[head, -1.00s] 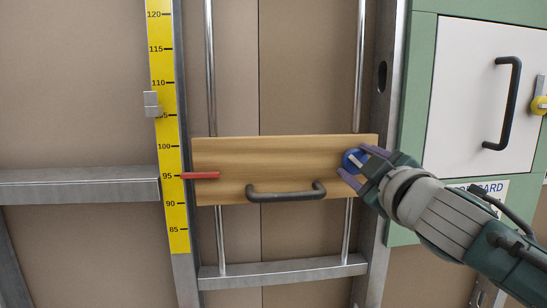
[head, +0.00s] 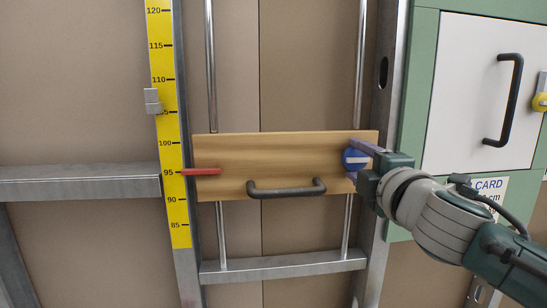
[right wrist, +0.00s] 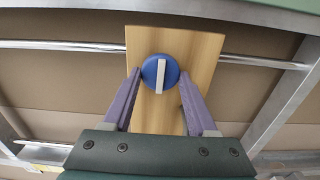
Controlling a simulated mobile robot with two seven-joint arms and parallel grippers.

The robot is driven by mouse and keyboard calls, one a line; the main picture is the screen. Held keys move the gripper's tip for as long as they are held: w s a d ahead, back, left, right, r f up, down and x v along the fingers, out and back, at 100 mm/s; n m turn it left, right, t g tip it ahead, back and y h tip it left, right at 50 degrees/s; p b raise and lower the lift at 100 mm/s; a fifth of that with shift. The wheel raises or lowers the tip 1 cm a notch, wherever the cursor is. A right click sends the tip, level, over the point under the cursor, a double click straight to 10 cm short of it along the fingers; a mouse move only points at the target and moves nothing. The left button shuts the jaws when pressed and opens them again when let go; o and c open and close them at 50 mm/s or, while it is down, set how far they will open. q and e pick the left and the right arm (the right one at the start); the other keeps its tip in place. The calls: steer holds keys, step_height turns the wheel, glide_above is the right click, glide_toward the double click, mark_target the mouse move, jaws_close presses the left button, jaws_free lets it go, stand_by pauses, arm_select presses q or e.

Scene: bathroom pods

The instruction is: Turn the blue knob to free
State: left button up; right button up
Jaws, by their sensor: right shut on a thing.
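The blue knob (head: 352,160) sits at the right end of a wooden board (head: 290,146). Its white bar lies about level in the head view. In the right wrist view the knob (right wrist: 160,73) shows face on, with its bar upright in the picture. My right gripper (head: 357,161) comes in from the right. Its purple fingers are shut on the knob, one on each side, as the right wrist view (right wrist: 160,80) also shows. Any word or mark for "free" is not visible. My left gripper is not in view.
A dark handle (head: 287,189) is on the board's lower front. A red pointer (head: 201,172) at its left end meets a yellow scale (head: 164,100) near 95. Two metal rods run behind the board. A white door (head: 490,80) in a green frame stands at right.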

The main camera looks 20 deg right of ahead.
steer(key=shift+r, duration=0.1)
stand_by(0.4)
steer(key=o, duration=1.4)
steer(key=shift+c, duration=0.2)
steer(key=p+v, duration=0.1)
steer(key=v, duration=0.9)
